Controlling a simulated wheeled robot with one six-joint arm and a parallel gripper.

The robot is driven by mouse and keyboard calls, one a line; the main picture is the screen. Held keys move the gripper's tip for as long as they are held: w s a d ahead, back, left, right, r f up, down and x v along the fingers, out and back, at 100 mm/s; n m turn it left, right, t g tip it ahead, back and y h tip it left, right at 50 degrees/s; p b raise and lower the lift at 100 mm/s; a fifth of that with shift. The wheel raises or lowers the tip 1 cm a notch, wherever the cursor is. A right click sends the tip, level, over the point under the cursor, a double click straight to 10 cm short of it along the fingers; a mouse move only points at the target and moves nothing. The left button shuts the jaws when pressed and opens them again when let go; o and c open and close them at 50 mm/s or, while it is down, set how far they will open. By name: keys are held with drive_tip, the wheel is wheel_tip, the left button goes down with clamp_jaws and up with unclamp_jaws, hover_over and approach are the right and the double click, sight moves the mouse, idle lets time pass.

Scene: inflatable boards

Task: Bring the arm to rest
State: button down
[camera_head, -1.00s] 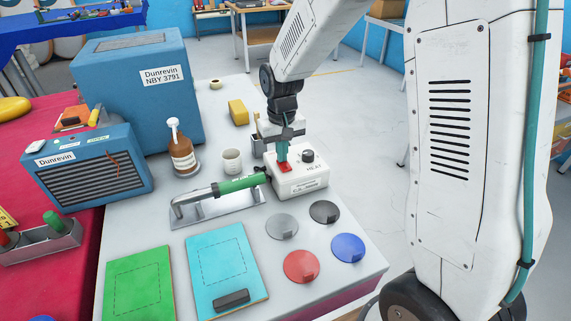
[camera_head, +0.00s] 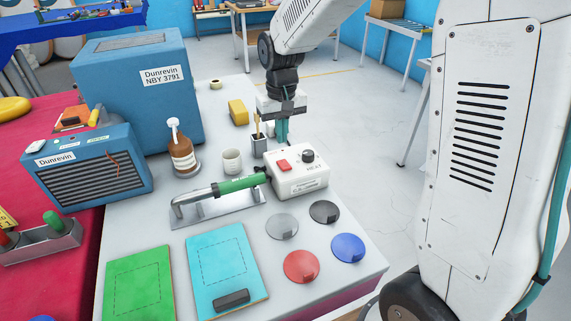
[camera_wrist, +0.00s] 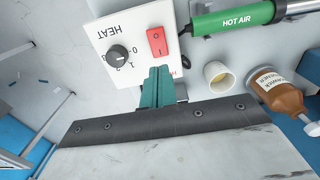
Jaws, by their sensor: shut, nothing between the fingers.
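My gripper (camera_head: 282,133) is shut and empty, its teal fingers pointing down. In the head view it hangs above the table just behind the white heat control box (camera_head: 298,172). In the wrist view the shut fingers (camera_wrist: 157,85) show beside the box (camera_wrist: 125,50), near its red switch (camera_wrist: 157,42). The red switch also shows in the head view (camera_head: 284,165), uncovered. The black dial (camera_wrist: 118,54) sits beside the switch. A green hot-air tool (camera_head: 238,184) lies on a metal stand left of the box.
A brush cup (camera_head: 258,147), a white cup (camera_head: 232,161) and a brown bottle (camera_head: 182,155) stand near my gripper. Blue cases (camera_head: 135,100) are at the left. Round patches (camera_head: 301,266) and flat boards (camera_head: 139,285) lie in front. Floor is free at the right.

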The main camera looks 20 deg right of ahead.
drive_tip(key=shift+r, duration=0.35)
drive_tip(key=shift+s+f, duration=0.15)
drive_tip(key=shift+s, duration=0.2)
drive_tip(key=s+d+r, duration=0.1)
drive_tip(key=s+r, duration=0.2)
drive_tip(key=s, duration=0.6)
drive_tip(key=s+d+r+t, duration=0.1)
drive_tip(key=s+r, duration=0.2)
drive_tip(key=s, duration=0.7)
drive_tip(key=s+d+r, duration=0.1)
drive_tip(key=s+r, duration=0.3)
drive_tip(key=s, duration=0.6)
drive_tip(key=shift+s+d, duration=0.15)
drive_tip(key=shift+r, duration=0.1)
